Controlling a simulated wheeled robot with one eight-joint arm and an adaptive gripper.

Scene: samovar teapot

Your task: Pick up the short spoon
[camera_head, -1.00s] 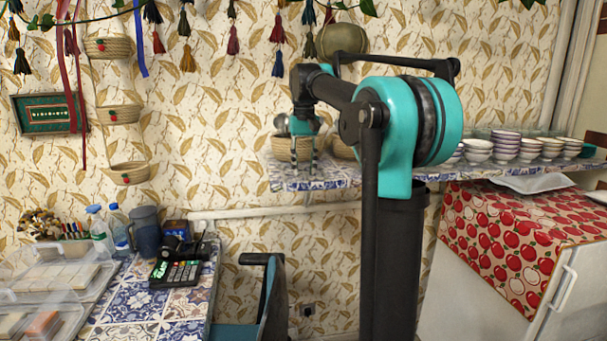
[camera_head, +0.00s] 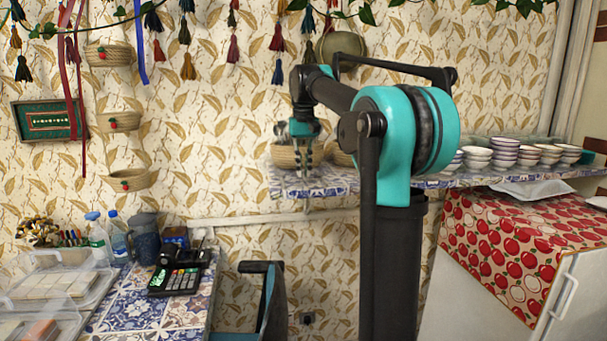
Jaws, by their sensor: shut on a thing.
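My gripper (camera_head: 305,168) points down over the left end of the tiled shelf (camera_head: 320,188), at the right side of a small wicker basket (camera_head: 283,158). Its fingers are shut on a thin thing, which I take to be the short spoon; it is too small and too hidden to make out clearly. Metal spoon heads (camera_head: 280,129) show above the basket, just left of the gripper. A second basket (camera_head: 341,158) stands to the right, partly hidden by my arm.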

